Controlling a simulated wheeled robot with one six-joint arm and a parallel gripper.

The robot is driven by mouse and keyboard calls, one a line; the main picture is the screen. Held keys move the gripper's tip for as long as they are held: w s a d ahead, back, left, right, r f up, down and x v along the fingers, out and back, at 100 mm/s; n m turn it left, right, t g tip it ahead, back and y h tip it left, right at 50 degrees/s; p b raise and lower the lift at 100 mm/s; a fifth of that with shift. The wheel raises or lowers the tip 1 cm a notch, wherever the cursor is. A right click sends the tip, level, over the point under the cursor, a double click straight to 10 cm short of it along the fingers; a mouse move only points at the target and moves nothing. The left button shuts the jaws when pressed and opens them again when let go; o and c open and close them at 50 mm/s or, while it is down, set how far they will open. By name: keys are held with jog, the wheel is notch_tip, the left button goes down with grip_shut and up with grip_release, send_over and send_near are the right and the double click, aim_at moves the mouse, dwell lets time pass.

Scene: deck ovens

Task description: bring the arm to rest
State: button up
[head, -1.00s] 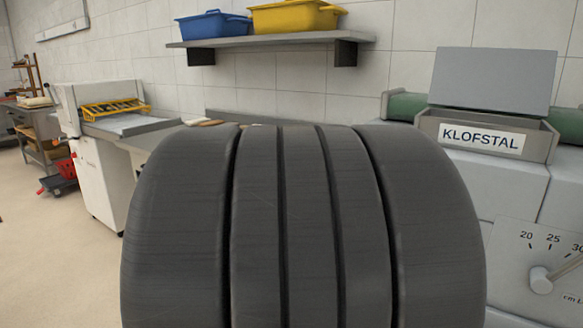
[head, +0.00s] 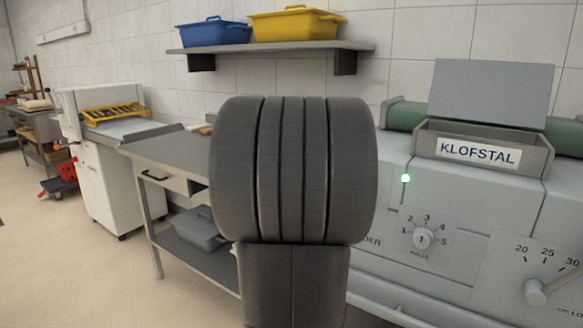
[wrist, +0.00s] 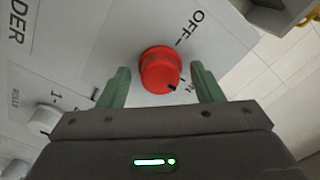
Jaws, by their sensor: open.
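My gripper (wrist: 158,88) shows in the wrist view with its two green fingers spread apart. A red rotary knob (wrist: 160,70) with OFF and another, unreadable label beside it sits on a grey panel between the fingers in the picture. No finger visibly touches the knob, and I cannot tell how far off it is. In the head view my own dark grey arm link fills the middle and hides my gripper and the red knob.
The grey machine (head: 395,265) stands at the right, with a KLOFSTAL box (head: 480,153), a small dial (head: 423,238) and a lit green lamp (head: 405,178). A steel table (head: 170,152) stands left of my arm. A shelf (head: 280,48) holds blue (head: 212,33) and yellow (head: 295,26) tubs.

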jog(key=n+p, duration=0.6)
jog(key=n, duration=0.4)
dwell(0.3)
